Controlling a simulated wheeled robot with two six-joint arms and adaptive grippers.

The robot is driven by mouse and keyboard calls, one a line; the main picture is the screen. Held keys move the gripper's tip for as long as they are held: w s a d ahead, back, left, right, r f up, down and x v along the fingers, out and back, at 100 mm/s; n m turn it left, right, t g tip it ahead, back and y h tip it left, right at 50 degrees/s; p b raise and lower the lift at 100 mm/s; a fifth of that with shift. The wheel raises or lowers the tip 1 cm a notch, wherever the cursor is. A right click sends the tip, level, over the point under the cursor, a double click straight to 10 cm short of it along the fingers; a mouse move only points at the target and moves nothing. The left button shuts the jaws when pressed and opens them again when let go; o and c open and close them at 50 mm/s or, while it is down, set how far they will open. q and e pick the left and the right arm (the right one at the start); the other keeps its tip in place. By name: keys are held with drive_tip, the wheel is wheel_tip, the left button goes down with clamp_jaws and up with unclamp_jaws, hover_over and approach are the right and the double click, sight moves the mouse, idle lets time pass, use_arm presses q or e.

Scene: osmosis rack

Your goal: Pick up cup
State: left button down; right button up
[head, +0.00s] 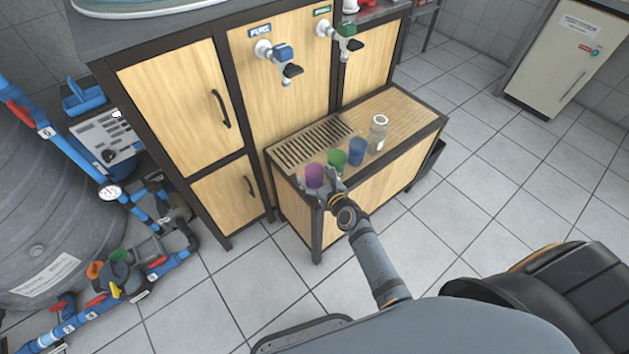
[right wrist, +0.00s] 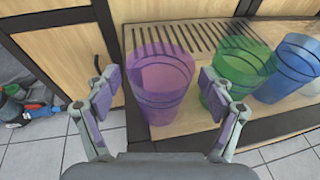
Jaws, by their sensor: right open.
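A purple translucent cup (head: 314,175) stands upright at the near left corner of the low wooden bench (head: 405,112). A green cup (head: 337,159) and a blue cup (head: 357,151) stand to its right in a row. My right gripper (head: 322,186) is at the purple cup. In the right wrist view my right gripper (right wrist: 158,92) is open, with its fingers on either side of the purple cup (right wrist: 160,85). The right finger overlaps the green cup (right wrist: 240,70) in the picture. I cannot tell whether the fingers touch a cup. My left gripper is not in view.
A slotted drain grate (head: 310,145) lies behind the cups. Two taps (head: 285,60) stick out from the cabinet above. Pipes (head: 120,280) and a grey tank are at the left. Tiled floor is clear at right.

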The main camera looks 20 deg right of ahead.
drive_tip(key=shift+w+f, duration=0.15)
drive_tip(key=shift+w, duration=0.2)
drive_tip(key=c, duration=0.9)
drive_tip(key=shift+c, duration=0.2)
